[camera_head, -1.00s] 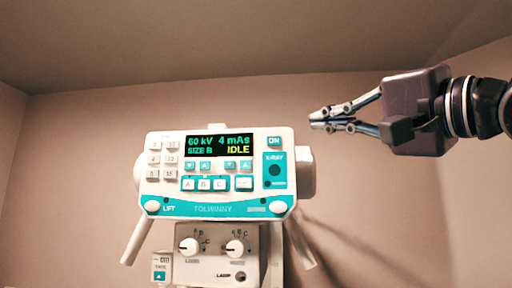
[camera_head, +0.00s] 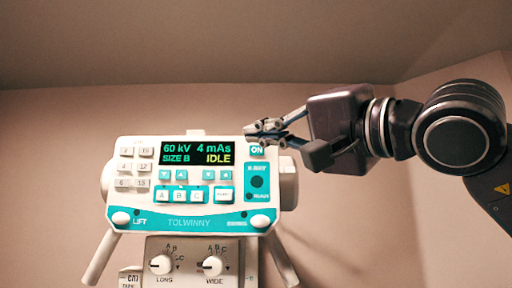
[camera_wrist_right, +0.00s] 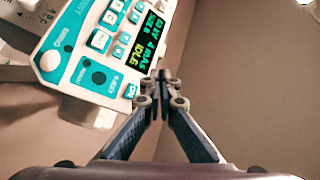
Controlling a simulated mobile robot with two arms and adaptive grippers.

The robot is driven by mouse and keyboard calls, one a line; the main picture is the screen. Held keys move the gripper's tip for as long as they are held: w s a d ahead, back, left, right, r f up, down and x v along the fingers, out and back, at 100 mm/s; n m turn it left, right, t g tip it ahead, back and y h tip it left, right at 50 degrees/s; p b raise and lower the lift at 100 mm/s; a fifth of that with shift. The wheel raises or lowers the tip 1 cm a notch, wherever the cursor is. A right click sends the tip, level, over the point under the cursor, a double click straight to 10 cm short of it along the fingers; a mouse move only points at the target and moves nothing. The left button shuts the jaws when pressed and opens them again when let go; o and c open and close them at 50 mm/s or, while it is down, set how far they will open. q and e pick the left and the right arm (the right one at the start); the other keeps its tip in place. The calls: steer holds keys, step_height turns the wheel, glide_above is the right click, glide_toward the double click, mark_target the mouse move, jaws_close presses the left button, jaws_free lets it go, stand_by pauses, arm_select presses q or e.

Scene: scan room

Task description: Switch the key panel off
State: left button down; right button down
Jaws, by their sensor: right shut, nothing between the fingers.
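The key panel (camera_head: 190,222) is a white and teal control box facing me. Its lit display (camera_head: 197,153) reads 60 kV, 4 mAs, SIZE B and IDLE. A teal ON key (camera_head: 257,151) sits at the panel's upper right; it also shows in the right wrist view (camera_wrist_right: 131,91). My right gripper (camera_head: 251,131) is shut and empty, its tips by the panel's upper right corner, just above the ON key. In the right wrist view the closed fingertips (camera_wrist_right: 161,76) are beside that key and the display's end; I cannot tell whether they touch. My left gripper is out of view.
Below the panel is a housing with two white dials, LONG (camera_head: 161,264) and WIDE (camera_head: 212,266). White handles (camera_head: 98,258) slant down on both sides. The wall left of the panel and the space above it are clear.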

mark_target(261, 146)
steer(key=shift+w+p, duration=1.45)
steer(key=shift+w, duration=1.95)
steer(key=shift+d, duration=0.1)
steer(key=shift+w, duration=0.15)
steer(key=shift+w, duration=0.3)
steer(key=shift+w+p, duration=0.35)
steer(key=shift+p, duration=0.1)
steer(key=shift+s, duration=0.1)
steer(key=shift+s+b, duration=0.55)
steer(key=shift+s, duration=0.15)
